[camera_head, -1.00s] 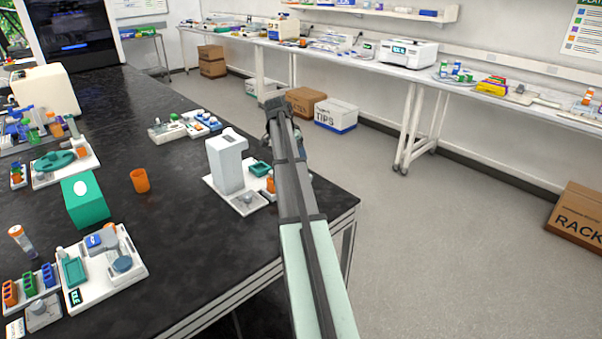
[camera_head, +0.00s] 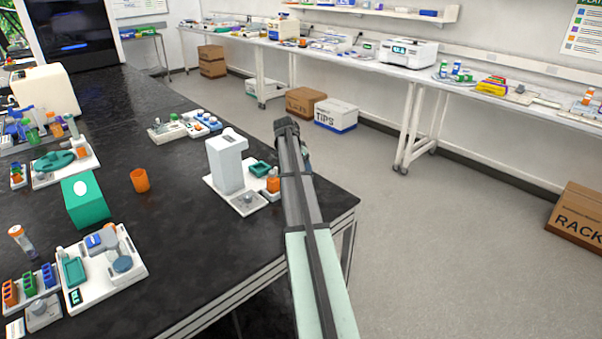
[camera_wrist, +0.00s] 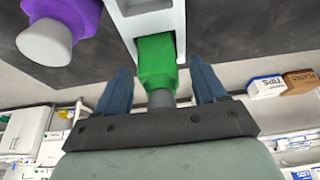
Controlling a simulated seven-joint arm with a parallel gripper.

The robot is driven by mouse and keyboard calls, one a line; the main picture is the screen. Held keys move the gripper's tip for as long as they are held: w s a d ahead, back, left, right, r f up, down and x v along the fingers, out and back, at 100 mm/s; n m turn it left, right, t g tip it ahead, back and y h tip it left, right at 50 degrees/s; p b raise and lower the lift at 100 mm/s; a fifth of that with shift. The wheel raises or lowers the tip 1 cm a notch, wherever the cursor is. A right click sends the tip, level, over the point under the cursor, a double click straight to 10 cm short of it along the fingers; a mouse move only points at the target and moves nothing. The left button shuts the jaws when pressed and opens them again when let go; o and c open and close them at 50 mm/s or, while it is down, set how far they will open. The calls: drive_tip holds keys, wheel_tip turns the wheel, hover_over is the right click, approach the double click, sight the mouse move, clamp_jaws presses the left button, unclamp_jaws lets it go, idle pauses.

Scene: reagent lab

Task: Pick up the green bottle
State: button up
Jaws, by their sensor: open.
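The green bottle (camera_wrist: 157,62) shows in the wrist view, standing out from the edge of a white holder (camera_wrist: 146,22), with its grey cap (camera_wrist: 160,98) towards my gripper's palm. My gripper (camera_wrist: 160,68) is open, with one blue finger on each side of the bottle. Gaps show between the fingers and the bottle, and it is not gripped. In the head view I cannot make out the green bottle; my arm covers that part of the bench end.
In the head view, a white device (camera_head: 226,162) and an orange bottle (camera_head: 273,184) stand just left of my arm. An orange cup (camera_head: 140,180) is farther left on the black bench (camera_head: 185,235).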

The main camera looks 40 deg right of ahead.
drive_tip(key=shift+c, duration=0.4)
drive_tip(key=c, duration=1.1)
drive_tip(key=shift+o, duration=0.2)
drive_tip(key=shift+r, duration=0.1)
